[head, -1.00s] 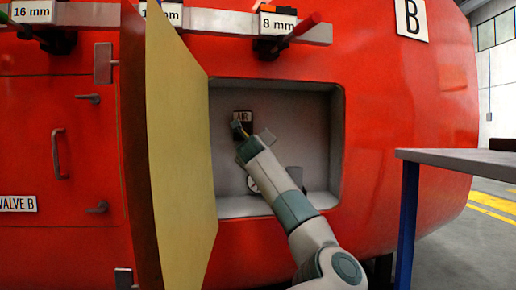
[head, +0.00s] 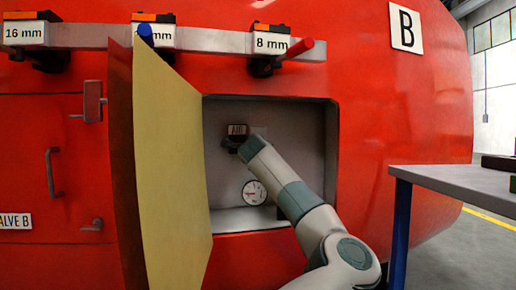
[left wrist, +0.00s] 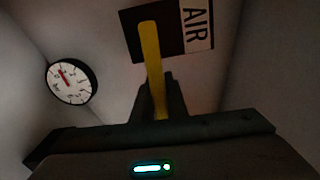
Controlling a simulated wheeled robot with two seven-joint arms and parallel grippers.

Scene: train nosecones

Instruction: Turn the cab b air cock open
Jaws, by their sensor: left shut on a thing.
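The air cock shows in the left wrist view as a yellow lever (left wrist: 150,45) in front of a dark plate beside a white AIR label (left wrist: 196,25). The AIR label also shows in the head view (head: 237,129), on the back wall of the open recess. My left gripper (left wrist: 155,90) is shut on the lever's lower part, its dark fingers on either side. In the head view my left gripper (head: 238,146) sits just below the label, and the lever is hidden there. My right gripper is in neither view.
A round gauge (head: 254,192) is low in the recess. The open yellow door (head: 172,165) stands close at the recess's left side. A rail with coloured handles (head: 215,41) runs above. A grey table (head: 455,184) stands at the right.

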